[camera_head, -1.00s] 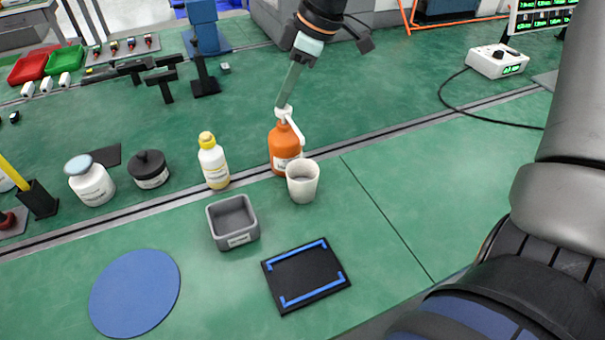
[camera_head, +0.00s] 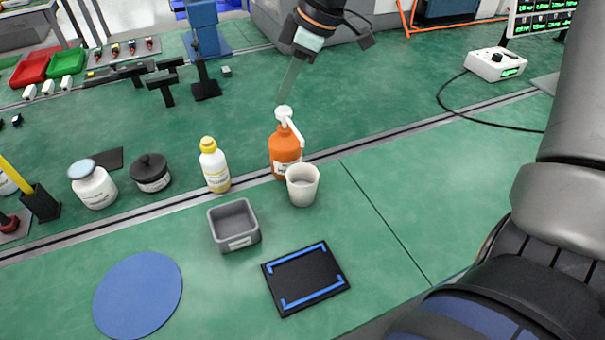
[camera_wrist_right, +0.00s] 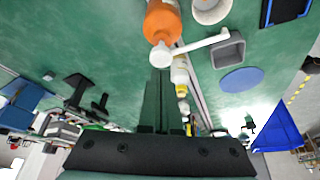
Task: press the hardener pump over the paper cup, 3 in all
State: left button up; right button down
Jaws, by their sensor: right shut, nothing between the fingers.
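The orange hardener bottle (camera_head: 285,150) stands upright on the green bench with a white pump head (camera_head: 284,114) on top. Its white spout slants toward the paper cup (camera_head: 303,187), which stands right in front of the bottle. My right gripper (camera_head: 281,100) comes down from above, shut and empty, its fingertips just above the pump head. In the right wrist view the fingers (camera_wrist_right: 157,75) end close to the pump head (camera_wrist_right: 162,54); I cannot tell if they touch. The bottle (camera_wrist_right: 163,20) and cup (camera_wrist_right: 210,8) also show there. The cup's contents are not clear. My left gripper is not in view.
A yellow-capped bottle (camera_head: 214,168) stands left of the pump bottle. A grey tray (camera_head: 234,243), a black mat with blue marks (camera_head: 306,278) and a blue disc (camera_head: 138,294) lie in front. A black-lidded jar (camera_head: 152,175) stands left. The bench right of the cup is clear.

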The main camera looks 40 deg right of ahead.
jog(key=shift+f, duration=0.15)
jog(key=shift+f+b, duration=1.2)
jog(key=shift+f, duration=0.05)
jog(key=shift+s, duration=0.1)
jog(key=shift+r+p, duration=0.9)
jog(key=shift+r, duration=0.55)
jog(key=shift+r, duration=0.1)
notch_tip(320, 180, up, 6)
jog(key=p, duration=0.4)
